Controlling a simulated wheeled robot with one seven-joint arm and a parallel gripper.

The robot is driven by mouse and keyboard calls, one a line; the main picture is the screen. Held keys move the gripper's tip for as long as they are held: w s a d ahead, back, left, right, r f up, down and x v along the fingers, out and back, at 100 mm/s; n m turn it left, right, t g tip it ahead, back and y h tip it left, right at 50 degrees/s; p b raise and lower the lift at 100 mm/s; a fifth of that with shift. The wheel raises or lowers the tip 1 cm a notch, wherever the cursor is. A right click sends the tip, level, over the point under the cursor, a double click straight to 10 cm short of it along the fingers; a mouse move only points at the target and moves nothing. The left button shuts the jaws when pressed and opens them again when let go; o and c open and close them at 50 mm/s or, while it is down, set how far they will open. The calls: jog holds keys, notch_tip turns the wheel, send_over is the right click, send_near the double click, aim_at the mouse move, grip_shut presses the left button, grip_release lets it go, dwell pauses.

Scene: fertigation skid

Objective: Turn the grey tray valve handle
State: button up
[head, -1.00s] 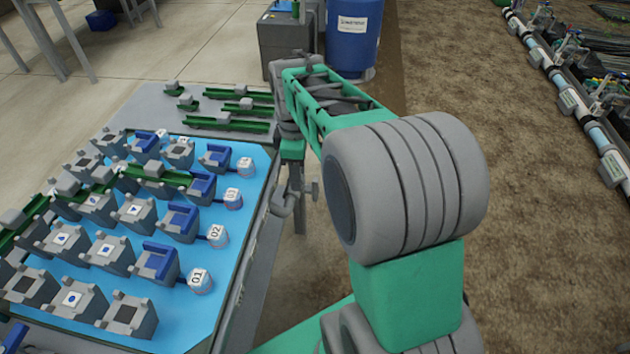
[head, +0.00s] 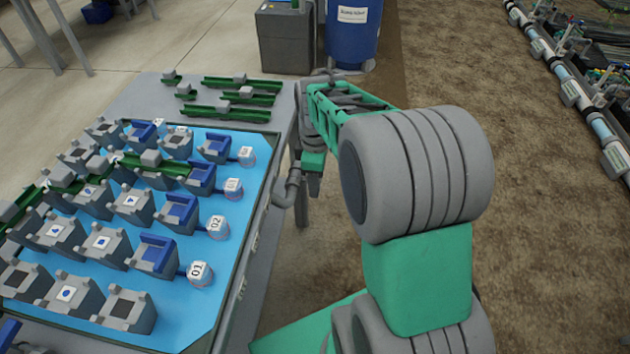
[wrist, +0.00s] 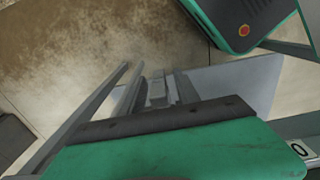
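A grey elbow pipe (head: 288,188), which looks like part of the tray valve, sticks out from the right side of the blue tray (head: 215,295) in the head view. The valve handle cannot be made out; my gripper covers that spot. My gripper (head: 314,184) points down just right of the pipe, close to it; whether it touches cannot be told. In the wrist view the green gripper body fills the bottom, with narrow grey finger parts (wrist: 158,92) beyond it. Whether the fingers are apart or closed on something is unclear.
The tray holds several grey and blue blocks and numbered white-capped jars (head: 200,273). Green rails (head: 226,111) lie on the grey table behind it. A blue barrel (head: 352,32) and a grey cabinet (head: 285,38) stand beyond. Bare soil (head: 540,200) lies to the right.

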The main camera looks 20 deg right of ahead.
grip_shut()
